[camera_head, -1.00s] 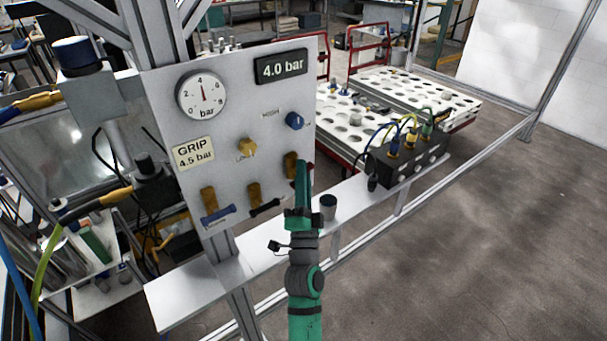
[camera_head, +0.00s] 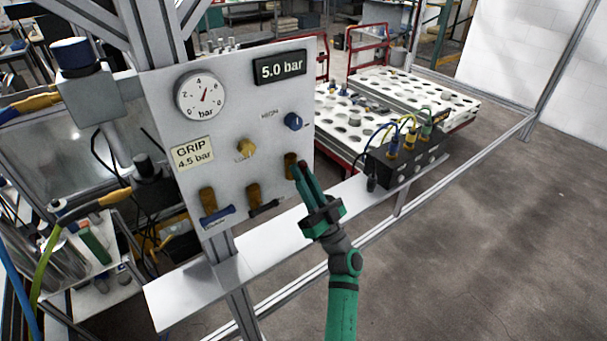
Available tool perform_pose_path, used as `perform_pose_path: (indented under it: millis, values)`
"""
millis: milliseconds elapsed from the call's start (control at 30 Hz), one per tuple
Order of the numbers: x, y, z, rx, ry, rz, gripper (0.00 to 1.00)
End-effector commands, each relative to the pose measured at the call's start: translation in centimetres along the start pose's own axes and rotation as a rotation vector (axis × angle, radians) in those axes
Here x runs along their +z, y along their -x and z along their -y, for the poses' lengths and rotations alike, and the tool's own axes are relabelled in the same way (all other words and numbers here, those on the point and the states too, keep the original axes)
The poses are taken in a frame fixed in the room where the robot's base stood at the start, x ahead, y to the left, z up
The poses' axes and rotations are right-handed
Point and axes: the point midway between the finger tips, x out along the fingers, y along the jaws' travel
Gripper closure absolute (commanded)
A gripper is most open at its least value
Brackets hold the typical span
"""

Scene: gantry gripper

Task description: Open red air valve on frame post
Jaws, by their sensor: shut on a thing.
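The grey panel (camera_head: 215,120) on the frame post carries three brass valves along its lower edge. The right brass valve (camera_head: 291,165) is the red one; only a small dark red bit of its handle (camera_head: 303,164) shows at my fingertips. My green gripper (camera_head: 301,172) reaches up from the lower right and is shut on this handle, hiding most of it. The left valve has a blue handle (camera_head: 217,215) and the middle one a black handle (camera_head: 264,207). The display (camera_head: 280,68) reads 5.0 bar. The gauge (camera_head: 201,97) needle points up and right.
A label (camera_head: 193,152) reads GRIP 4.5 bar. A yellow knob (camera_head: 247,148) and a blue knob (camera_head: 293,121) sit above the valves. A metal shelf (camera_head: 185,297) runs below the panel, with a black connector block (camera_head: 405,163) at its right. Open floor lies at right.

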Motion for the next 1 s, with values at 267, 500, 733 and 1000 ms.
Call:
perform_pose_path:
  millis: [267, 500, 733, 1000]
  values:
    - [0.32, -0.31, -0.02, -0.081, 0.085, 0.03, 1.0]
    - [0.43, -0.25, 0.02, -0.105, 0.108, 0.039, 1.0]
    - [0.55, -0.31, 0.13, -0.109, 0.109, 0.04, 1.0]
    - [0.62, -0.34, 0.16, -0.108, 0.107, 0.041, 0.7]
